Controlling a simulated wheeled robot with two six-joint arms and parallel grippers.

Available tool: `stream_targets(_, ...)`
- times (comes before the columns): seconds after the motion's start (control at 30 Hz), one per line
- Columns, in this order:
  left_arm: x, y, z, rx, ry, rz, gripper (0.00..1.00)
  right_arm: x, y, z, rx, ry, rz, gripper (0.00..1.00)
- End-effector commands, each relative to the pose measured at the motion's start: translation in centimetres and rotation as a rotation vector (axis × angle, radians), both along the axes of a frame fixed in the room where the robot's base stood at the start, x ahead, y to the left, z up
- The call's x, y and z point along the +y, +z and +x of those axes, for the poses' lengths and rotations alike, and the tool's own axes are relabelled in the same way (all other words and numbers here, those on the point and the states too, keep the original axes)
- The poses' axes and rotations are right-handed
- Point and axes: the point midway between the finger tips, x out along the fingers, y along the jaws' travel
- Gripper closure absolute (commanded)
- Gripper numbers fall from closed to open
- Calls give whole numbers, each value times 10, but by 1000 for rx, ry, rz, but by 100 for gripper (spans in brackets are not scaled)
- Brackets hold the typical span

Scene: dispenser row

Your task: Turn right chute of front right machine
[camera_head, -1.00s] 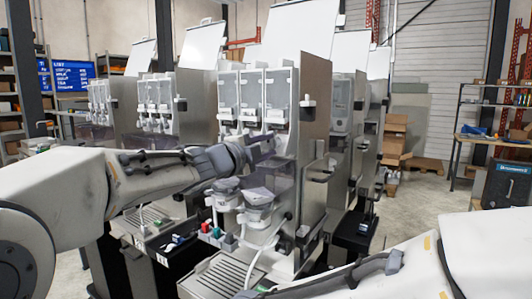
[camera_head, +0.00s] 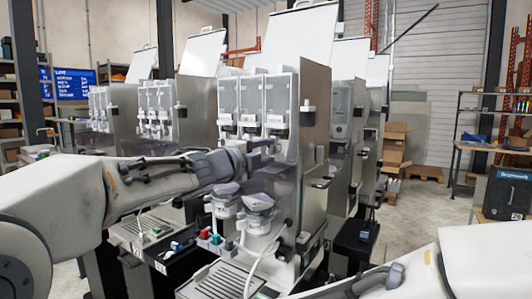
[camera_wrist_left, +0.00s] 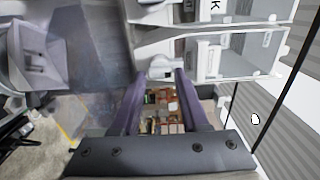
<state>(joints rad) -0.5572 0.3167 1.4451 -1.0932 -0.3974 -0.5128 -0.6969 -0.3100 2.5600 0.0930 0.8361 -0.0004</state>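The front right machine (camera_head: 314,148) has three clear canisters side by side, with small white chutes under them. The right chute (camera_head: 277,131) sits below the right canister (camera_head: 281,95). My left gripper (camera_head: 265,150) is at the machine's front, just below the chutes. In the left wrist view its two purple fingers (camera_wrist_left: 157,85) are apart, with nothing clearly held between them. A white chute (camera_wrist_left: 160,70) shows just past the fingertips; whether they touch it I cannot tell. My right arm comes in at the lower right, and its gripper is out of view.
Below my left gripper are mixing bowls (camera_head: 258,203), a white hose and a drip tray (camera_head: 218,281). Another machine (camera_head: 162,105) stands to the left. Shelves (camera_head: 495,115) and a dark box (camera_head: 506,190) are at the right, with open floor between.

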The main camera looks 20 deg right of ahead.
Motion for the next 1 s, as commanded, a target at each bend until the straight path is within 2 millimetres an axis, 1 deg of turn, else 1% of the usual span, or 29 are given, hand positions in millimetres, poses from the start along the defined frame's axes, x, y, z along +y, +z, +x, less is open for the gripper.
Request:
stream_targets(0.43,0,-1,0,5,0,0,32,0,0,0,0,0,0,55)
stream_targets(0.57,0,0,0,50,0,-35,32,0,6,0,0,0,0,55)
stream_targets(0.67,-1,2,0,144,-1,-106,32,0,15,0,0,0,0,55)
stream_targets(0.77,0,5,0,286,1,-216,32,0,27,0,0,0,0,55)
stream_targets(1.0,1,8,1,670,2,-517,32,0,61,0,0,0,0,55)
